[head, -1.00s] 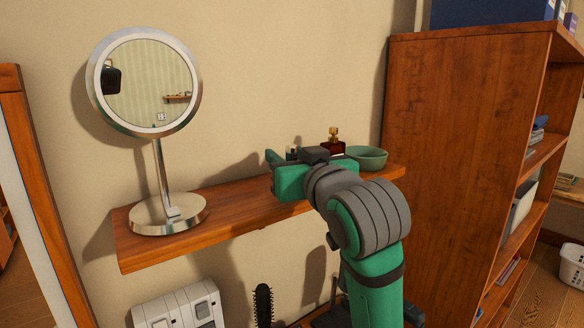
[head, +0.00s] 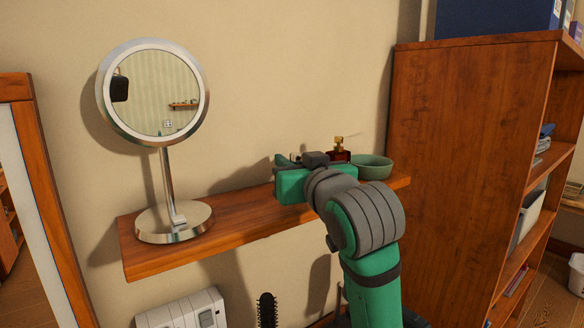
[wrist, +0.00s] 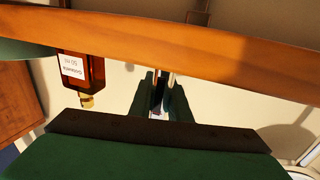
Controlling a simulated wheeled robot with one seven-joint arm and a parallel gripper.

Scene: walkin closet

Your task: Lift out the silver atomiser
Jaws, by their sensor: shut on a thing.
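My gripper (wrist: 161,100) is shut on a slim, shiny silver piece, which I take to be the silver atomiser (wrist: 169,82). In the wrist view it shows between the two dark green fingers, which hide most of it. In the head view my green gripper (head: 284,162) is over the right half of the wall shelf, and its own body hides the atomiser. I cannot tell whether the atomiser is clear of the shelf.
The wooden shelf (head: 235,212) carries a round mirror (head: 172,222) at left. An amber bottle with a gold cap (head: 339,154) and a green bowl (head: 373,168) stand close on the gripper's right. A tall wooden bookcase (head: 460,150) borders the right end.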

